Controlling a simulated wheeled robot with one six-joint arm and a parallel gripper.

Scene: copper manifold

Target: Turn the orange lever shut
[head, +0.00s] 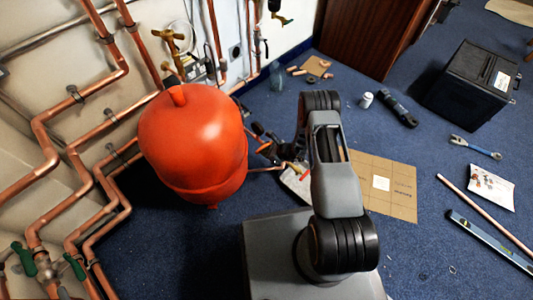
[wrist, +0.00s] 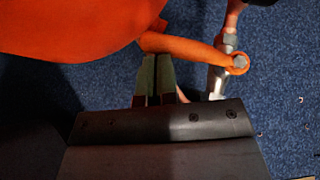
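The orange lever (wrist: 190,46) shows in the wrist view as a bar running from the large orange body at the left to a grey bolt on a metal valve (wrist: 222,70). My gripper (wrist: 155,62) shows in the wrist view with its two greenish fingers side by side, only a thin dark gap between them. The fingertips meet the lower edge of the lever near its left end; whether they touch it I cannot tell. Nothing shows between the fingers.
A large orange-red tank (head: 195,140) stands left of my arm in the head view. Copper pipes (head: 85,140) run along the wall. A cardboard sheet (head: 400,195), black box (head: 470,85), wrench (head: 475,147) and spirit level (head: 490,242) lie on the blue carpet at right.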

